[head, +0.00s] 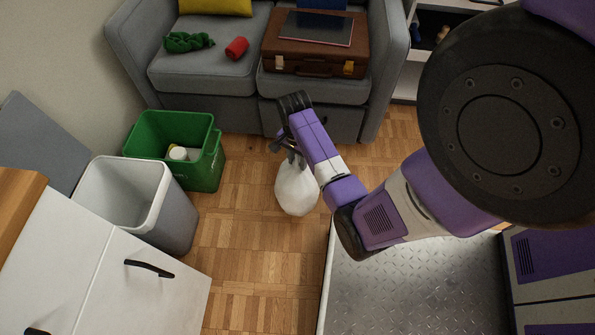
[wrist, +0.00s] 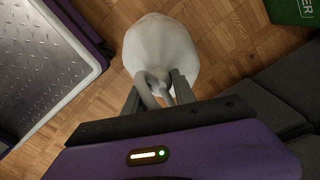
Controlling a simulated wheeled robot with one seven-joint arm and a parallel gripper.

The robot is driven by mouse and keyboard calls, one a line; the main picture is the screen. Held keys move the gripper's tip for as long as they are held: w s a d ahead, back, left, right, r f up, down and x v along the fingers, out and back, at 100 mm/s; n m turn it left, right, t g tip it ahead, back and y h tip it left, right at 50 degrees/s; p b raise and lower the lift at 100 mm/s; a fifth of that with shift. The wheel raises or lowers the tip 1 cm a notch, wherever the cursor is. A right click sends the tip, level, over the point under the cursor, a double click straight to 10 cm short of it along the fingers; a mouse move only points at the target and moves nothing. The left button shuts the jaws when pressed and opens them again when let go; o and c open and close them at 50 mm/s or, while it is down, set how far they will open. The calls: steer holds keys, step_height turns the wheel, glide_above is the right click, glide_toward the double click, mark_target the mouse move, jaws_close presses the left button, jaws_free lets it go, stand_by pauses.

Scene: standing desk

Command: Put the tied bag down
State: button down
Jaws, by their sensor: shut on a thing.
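The tied bag (head: 296,188) is white and round, and hangs knot-up below my gripper (head: 290,145) in the head view. In the wrist view the bag (wrist: 160,45) fills the upper middle, with its knot between the two fingers of my gripper (wrist: 165,85). The gripper is shut on the knot. I cannot tell whether the bottom of the bag touches the wooden floor (head: 245,270) or hangs just above it.
A green bin (head: 210,165) with a white item inside and an open grey-white bin (head: 170,215) stand to the left. The grey sofa (head: 180,75) is behind, with a brown briefcase (head: 285,45) on it. A white cabinet (head: 100,270) is front left. Floor between is clear.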

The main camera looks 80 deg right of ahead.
mark_target(298, 177)
steer(key=shift+f+b, duration=1)
steer(key=shift+f, duration=1.6)
steer(key=c, duration=1)
jaws_free()
